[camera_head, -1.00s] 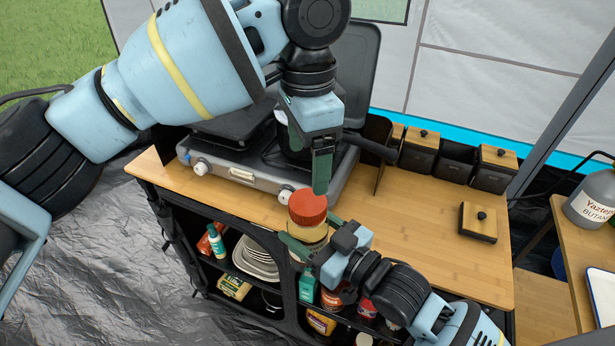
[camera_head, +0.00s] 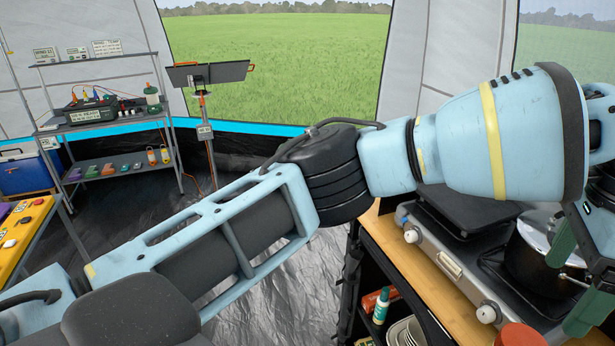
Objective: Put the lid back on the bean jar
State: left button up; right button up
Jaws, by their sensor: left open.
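A red lid (camera_head: 520,336) shows at the bottom edge in the head view, right of centre. The jar body under it is out of the picture, so I cannot tell how the lid sits. My left gripper (camera_head: 577,283) is at the right edge, partly cut off. Its two green fingers are apart, with nothing seen between them. It is above and to the right of the red lid, in front of the pot. My right gripper is not in view.
A stove (camera_head: 452,262) with a dark pot (camera_head: 530,262) stands on the wooden counter (camera_head: 388,232). Plates and a bottle (camera_head: 381,306) are on the shelf below. A metal rack (camera_head: 108,128) and a blue cooler (camera_head: 25,172) stand far left. My left arm crosses the middle.

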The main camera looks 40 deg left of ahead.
pick_arm(q)
jog(key=w+a+f+n+t+h, duration=0.2)
jog(key=w+a+f+h, duration=0.1)
jog(key=w+f, duration=0.45)
jog(key=w+a+f+n+t+h, duration=0.2)
jog(key=w+f+t+h, duration=0.1)
jog(key=w+f, duration=0.45)
jog(key=w+a+f+n+t+y, duration=0.1)
jog(key=w+a+f+n+t, duration=0.2)
jog(key=a+f, duration=1)
jog(key=s+a+f+n+t, duration=0.2)
jog(key=s+a+f+n, duration=0.1)
jog(key=s+f, duration=1.45)
jog(key=s+a+f+n+y, duration=0.1)
jog(key=s+a+f, duration=0.1)
jog(key=s, duration=1.1)
jog(key=s+a+f+n+g+y, duration=0.1)
jog(key=s+a+f+n+y, duration=0.1)
jog(key=s, duration=1.1)
jog(key=shift+a+f+n, duration=0.2)
jog(key=shift+a+n, duration=0.1)
jog(key=shift+a, duration=0.1)
